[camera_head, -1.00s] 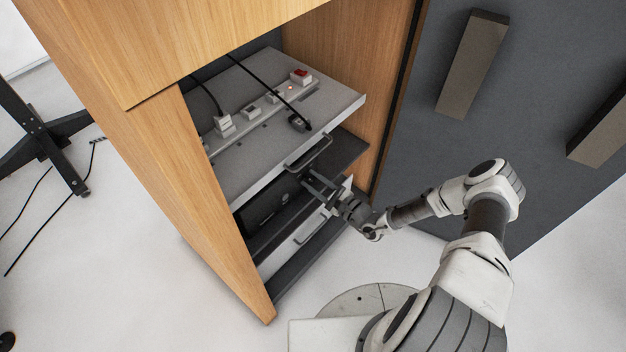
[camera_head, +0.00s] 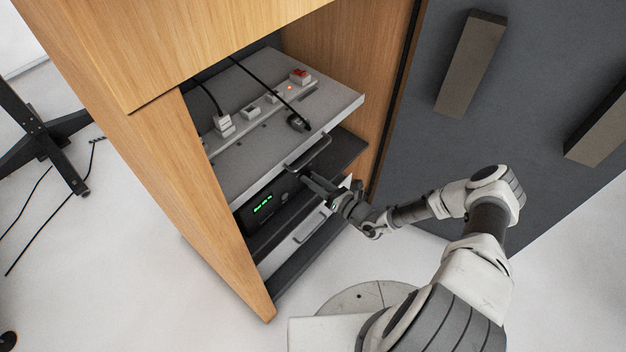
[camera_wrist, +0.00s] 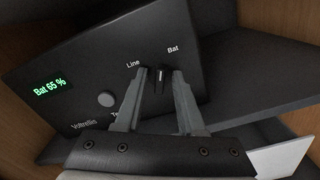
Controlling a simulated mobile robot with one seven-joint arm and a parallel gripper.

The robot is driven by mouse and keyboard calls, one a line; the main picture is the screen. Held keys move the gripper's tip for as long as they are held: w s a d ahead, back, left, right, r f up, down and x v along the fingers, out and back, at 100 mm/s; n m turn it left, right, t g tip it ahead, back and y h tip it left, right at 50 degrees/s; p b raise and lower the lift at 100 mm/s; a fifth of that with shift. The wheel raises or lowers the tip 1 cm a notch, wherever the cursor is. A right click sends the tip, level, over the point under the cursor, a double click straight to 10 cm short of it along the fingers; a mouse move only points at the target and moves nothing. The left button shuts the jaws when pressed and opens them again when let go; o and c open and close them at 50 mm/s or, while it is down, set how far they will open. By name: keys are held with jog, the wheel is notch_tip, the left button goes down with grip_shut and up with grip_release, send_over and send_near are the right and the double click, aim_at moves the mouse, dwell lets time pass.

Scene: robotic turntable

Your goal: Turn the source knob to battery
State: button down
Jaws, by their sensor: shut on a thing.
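The black power unit (camera_wrist: 75,50) sits on a shelf in the wooden cabinet. Its display (camera_wrist: 50,88) is lit green and reads "Bat 65 %"; it also glows green in the head view (camera_head: 263,204). The small dark source knob (camera_wrist: 162,82) is on the front panel, between and below the "Line" and "Bat" labels. Its exact pointing direction is hard to tell. My gripper (camera_wrist: 160,76) is shut on the knob, with one finger at each side. In the head view my gripper (camera_head: 306,181) reaches the unit's front, and the knob is hidden.
A round grey button (camera_wrist: 105,99) lies left of the knob. Above the unit is a grey shelf (camera_head: 240,165) with a handle (camera_head: 310,154), a power strip and cables. The cabinet's wooden side (camera_head: 205,190) stands to the left. A lower drawer (camera_head: 290,240) is beneath.

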jog(key=shift+f+m, duration=0.1)
jog(key=shift+m, duration=1.8)
jog(key=c, duration=0.9)
grip_release()
jog(key=shift+s+d, duration=0.1)
jog(key=shift+d, duration=0.05)
jog(key=p+v, duration=0.3)
jog(key=v, duration=1.4)
jog(key=shift+s+d, duration=0.1)
